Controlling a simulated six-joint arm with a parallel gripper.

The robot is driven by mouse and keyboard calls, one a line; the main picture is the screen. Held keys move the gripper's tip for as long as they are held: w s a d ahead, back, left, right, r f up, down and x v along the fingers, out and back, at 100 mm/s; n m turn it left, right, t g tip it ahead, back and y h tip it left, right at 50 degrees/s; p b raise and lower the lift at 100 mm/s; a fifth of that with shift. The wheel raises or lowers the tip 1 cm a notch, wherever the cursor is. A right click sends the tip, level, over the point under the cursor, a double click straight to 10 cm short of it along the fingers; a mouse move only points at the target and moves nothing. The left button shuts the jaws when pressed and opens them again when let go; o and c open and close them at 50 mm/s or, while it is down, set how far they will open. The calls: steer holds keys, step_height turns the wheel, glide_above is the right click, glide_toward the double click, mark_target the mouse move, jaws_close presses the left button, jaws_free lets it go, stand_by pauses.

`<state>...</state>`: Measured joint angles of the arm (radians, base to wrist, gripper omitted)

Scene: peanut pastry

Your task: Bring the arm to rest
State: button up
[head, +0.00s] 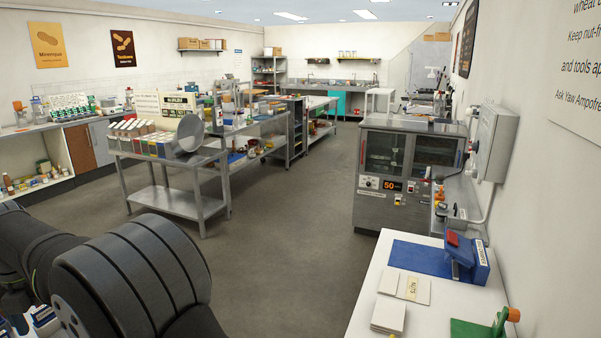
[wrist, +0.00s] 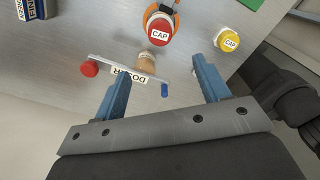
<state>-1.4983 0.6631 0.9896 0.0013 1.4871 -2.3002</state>
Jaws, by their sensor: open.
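My gripper (wrist: 160,70) shows in the wrist view with its two blue fingers wide apart. Nothing is between them that I can see being held. It hangs over a grey surface (wrist: 60,70) with small items beyond the fingertips. In the head view, dark rounded links of my arm fill the lower left, and my gripper is not visible there.
Beyond the fingers are a red cap (wrist: 160,30), a yellow cap (wrist: 229,40), a red knob (wrist: 89,68) and a blue piece (wrist: 164,90). In the head view, a steel table (head: 175,200), an oven cabinet (head: 400,205) and a white bench (head: 430,310) surround open floor.

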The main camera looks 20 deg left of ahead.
step_height(320, 180, down, 14)
steer(key=shift+f, duration=0.1)
steer(key=shift+r, duration=0.2)
stand_by(0.3)
step_height(320, 180, up, 18)
steer(key=f, duration=0.1)
step_height(320, 180, down, 17)
steer(key=shift+r, duration=0.1)
steer(key=shift+a+r, duration=0.1)
steer(key=shift+r, duration=0.2)
steer(key=shift+m, duration=0.8)
steer(key=r, duration=0.4)
steer(key=d+r, duration=0.1)
steer(key=r, duration=0.2)
steer(key=shift+s, duration=0.2)
steer(key=shift+s+d, duration=0.15)
steer(key=shift+d, duration=0.15)
